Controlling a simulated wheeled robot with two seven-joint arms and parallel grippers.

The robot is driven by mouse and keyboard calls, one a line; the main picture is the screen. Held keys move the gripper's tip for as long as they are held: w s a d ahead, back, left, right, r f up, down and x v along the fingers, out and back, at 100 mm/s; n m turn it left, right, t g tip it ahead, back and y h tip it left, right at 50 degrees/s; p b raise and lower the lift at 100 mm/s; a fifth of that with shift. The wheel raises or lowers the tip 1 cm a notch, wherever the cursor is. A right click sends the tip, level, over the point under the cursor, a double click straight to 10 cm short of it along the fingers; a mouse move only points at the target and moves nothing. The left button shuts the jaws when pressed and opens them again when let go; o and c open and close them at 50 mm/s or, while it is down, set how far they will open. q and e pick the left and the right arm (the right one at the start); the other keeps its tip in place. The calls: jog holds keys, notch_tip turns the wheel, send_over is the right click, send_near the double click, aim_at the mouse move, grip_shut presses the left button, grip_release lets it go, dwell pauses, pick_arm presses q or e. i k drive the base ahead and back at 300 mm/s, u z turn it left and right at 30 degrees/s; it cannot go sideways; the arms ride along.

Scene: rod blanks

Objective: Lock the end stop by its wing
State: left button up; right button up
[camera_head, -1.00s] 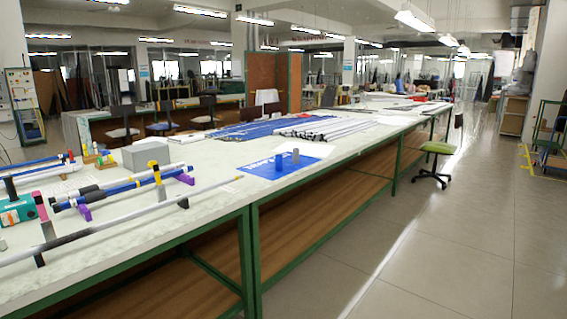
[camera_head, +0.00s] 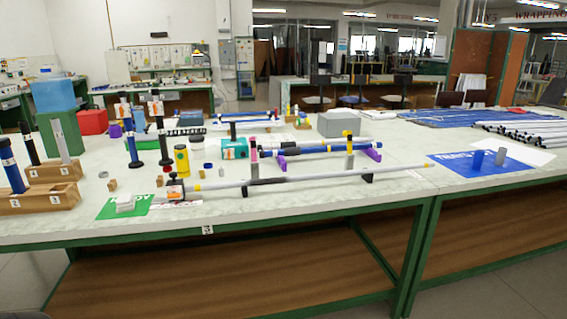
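A long grey rod (camera_head: 310,178) lies on low dark supports along the front of the table. A grey post with a yellow top (camera_head: 349,147) stands behind the rod. A teal unit (camera_head: 234,149) with a pink part stands left of it, in line with a blue rod (camera_head: 311,149) on purple supports. Which of these parts is the end stop, and where its wing is, I cannot tell at this size. Neither of my grippers is in view.
Wooden racks (camera_head: 52,193) with upright rods stand at the left. A green mat (camera_head: 124,206) holds a white piece. A yellow cylinder (camera_head: 181,160) stands behind the rod's left end. A grey box (camera_head: 343,124) stands behind.

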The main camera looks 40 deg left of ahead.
aim_at(175, 195)
jog(key=u, duration=2.5)
jog(key=k, duration=1.25)
jog(key=u, duration=0.9)
jog(key=i, duration=2)
jog(key=z, duration=0.55)
jog(key=i, duration=1.25)
jog(key=z, duration=1)
